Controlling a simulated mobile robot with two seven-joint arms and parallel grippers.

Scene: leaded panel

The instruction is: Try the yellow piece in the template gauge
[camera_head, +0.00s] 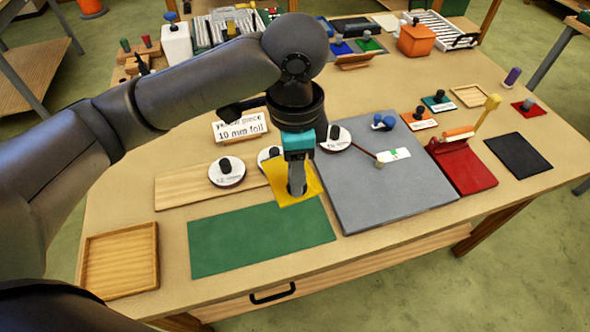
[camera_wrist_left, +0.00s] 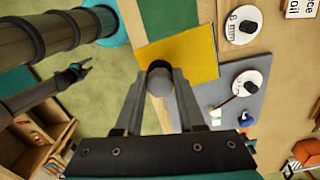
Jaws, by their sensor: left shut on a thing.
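The yellow piece (camera_head: 314,189) is a flat sheet with a dark knob. My left gripper (camera_head: 297,186) is shut on its knob and holds it over the far edge of the green mat (camera_head: 250,240), beside the grey slab (camera_head: 400,185). The left wrist view shows the knob (camera_wrist_left: 160,72) between the fingers and the yellow sheet (camera_wrist_left: 195,58) beyond. I cannot tell for sure which object is the template gauge. A dark claw, apparently my right gripper (camera_wrist_left: 80,70), shows small at the left of the left wrist view; its opening is unclear.
A sign (camera_head: 240,127) reads "yellow piece 10 mm foil". Several white discs with black knobs, one of them this disc (camera_head: 227,172), stand behind the piece. A red stand (camera_head: 467,172) with a yellow lever is right of the slab. An empty wooden tray (camera_head: 120,262) is front left. The green mat is bare.

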